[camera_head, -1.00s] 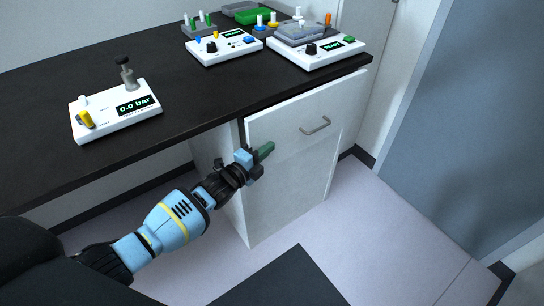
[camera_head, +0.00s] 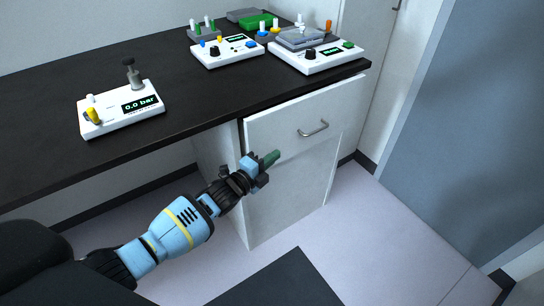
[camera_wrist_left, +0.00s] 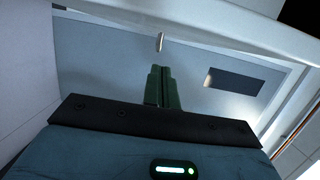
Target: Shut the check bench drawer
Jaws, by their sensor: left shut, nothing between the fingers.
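The check bench drawer (camera_head: 290,122) is the white top front under the black bench top, with a grey bar handle (camera_head: 313,129). A dark gap shows along its left and upper edge, and the front appears to stand slightly out from the cabinet. My left gripper (camera_head: 269,159) is in front of the cabinet, below and left of the handle, its green fingers shut and empty. In the left wrist view the fingers (camera_wrist_left: 162,86) are together, with a small metal piece, perhaps the handle (camera_wrist_left: 159,42), beyond their tips. Whether they touch the front cannot be told. My right gripper is out of view.
A lower cabinet front (camera_head: 290,195) is below the drawer. The floor to its right is clear.

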